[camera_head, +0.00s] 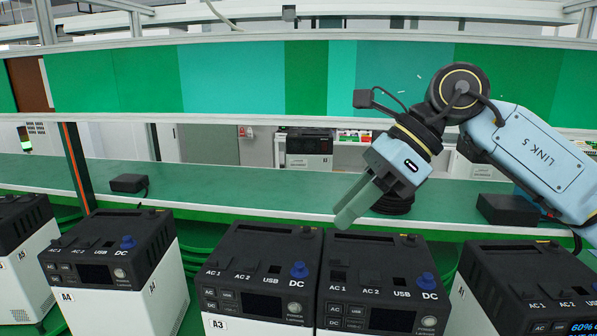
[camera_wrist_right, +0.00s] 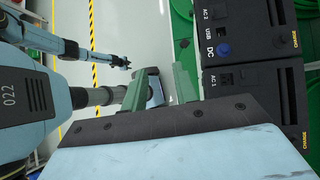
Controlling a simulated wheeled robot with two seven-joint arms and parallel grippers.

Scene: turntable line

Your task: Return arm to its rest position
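My right gripper (camera_head: 352,212) comes in from the right, tilted down to the left, above the power units. In the right wrist view its two green fingers (camera_wrist_right: 160,86) stand apart with nothing between them. In the head view one finger largely hides the other. My left arm is not in the head view. In the right wrist view, what looks like my left arm runs in at the upper left; its dark end (camera_wrist_right: 125,63) is too small to read.
Several black-and-white power units stand in a row in front, among them A4 (camera_head: 118,262), A3 (camera_head: 262,275) and one to its right (camera_head: 378,285). A green shelf (camera_head: 240,190) behind carries a black adapter (camera_head: 129,183) and a black box (camera_head: 508,210). Air around the gripper looks clear.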

